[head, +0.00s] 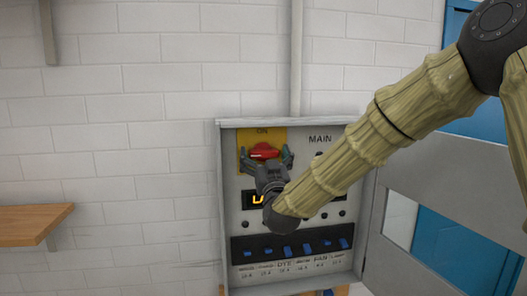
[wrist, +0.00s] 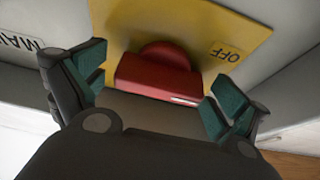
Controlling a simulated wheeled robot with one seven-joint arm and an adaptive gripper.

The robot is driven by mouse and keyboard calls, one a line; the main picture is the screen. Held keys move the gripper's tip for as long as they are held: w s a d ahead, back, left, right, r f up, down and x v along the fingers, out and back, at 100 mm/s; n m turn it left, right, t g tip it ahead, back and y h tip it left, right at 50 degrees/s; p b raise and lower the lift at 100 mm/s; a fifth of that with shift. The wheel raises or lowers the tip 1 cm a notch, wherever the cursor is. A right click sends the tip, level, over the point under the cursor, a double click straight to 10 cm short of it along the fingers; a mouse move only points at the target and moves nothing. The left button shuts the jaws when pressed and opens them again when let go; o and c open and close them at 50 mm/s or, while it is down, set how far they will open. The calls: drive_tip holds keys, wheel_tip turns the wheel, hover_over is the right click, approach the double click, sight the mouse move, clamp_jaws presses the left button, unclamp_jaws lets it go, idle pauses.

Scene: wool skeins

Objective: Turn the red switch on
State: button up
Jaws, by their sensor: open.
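The red switch (head: 264,150) is a rotary handle on a yellow plate (head: 246,141) at the upper left of the panel. Its bar lies roughly level, below the "ON" label in the head view. In the wrist view, the red switch (wrist: 160,78) shows a white mark at its right end, on the side of the "OFF" label (wrist: 227,52). My gripper (head: 267,157) is open in front of the switch. In the wrist view, its teal fingertips stand on either side of the bar, with gaps visible. Contact cannot be told from the head view.
The grey electrical box (head: 228,215) hangs on a white brick wall, its door (head: 440,215) swung open to the right. A row of blue breakers (head: 307,249) sits below my gripper. A wooden shelf (head: 35,224) is at left. My arm hides part of the panel.

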drive_tip(key=c, duration=1)
